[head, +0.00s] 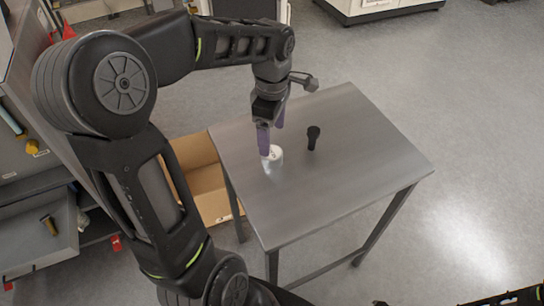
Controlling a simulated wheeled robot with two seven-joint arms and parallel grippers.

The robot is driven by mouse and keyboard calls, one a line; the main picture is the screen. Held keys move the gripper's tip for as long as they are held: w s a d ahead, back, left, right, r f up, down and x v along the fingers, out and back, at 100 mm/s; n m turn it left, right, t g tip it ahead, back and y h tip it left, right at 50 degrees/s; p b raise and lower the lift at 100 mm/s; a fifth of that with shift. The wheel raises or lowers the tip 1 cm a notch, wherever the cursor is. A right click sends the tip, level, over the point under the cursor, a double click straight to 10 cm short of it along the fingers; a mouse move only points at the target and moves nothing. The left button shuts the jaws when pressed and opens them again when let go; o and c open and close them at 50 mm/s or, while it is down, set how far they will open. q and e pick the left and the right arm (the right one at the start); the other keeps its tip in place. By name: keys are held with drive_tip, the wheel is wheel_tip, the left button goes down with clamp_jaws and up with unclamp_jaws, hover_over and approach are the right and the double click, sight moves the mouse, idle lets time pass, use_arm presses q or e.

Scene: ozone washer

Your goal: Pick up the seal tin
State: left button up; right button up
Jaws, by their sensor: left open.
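A small round tin (272,159), pale and silvery with a whitish top, stands on the steel table (350,150) near its left edge. I take it to be the seal tin. My left gripper (271,140) reaches down over the table with its purple fingers apart. The nearer finger is right at the tin's upper left side and covers part of it. The other finger shows behind, farther back. I cannot tell whether either finger touches the tin. My right gripper is not seen.
A black bolt-like part (313,138) stands on the table to the right of the tin. An open cardboard box (212,202) is on the floor left of the table. A grey bench (40,235) stands at far left. The table's right half is clear.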

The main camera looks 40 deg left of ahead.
sight(272, 152)
use_arm(q)
drive_tip(key=shift+f, duration=1.25)
drive_tip(key=shift+f, duration=0.1)
wheel_tip(272, 152, down, 5)
drive_tip(key=shift+f+p, duration=0.1)
drive_tip(key=shift+p, duration=0.4)
drive_tip(key=shift+c, duration=0.4)
drive_tip(key=c, duration=1.4)
wheel_tip(272, 152, up, 10)
drive_tip(key=shift+r+b, duration=0.15)
drive_tip(key=shift+b, duration=0.2)
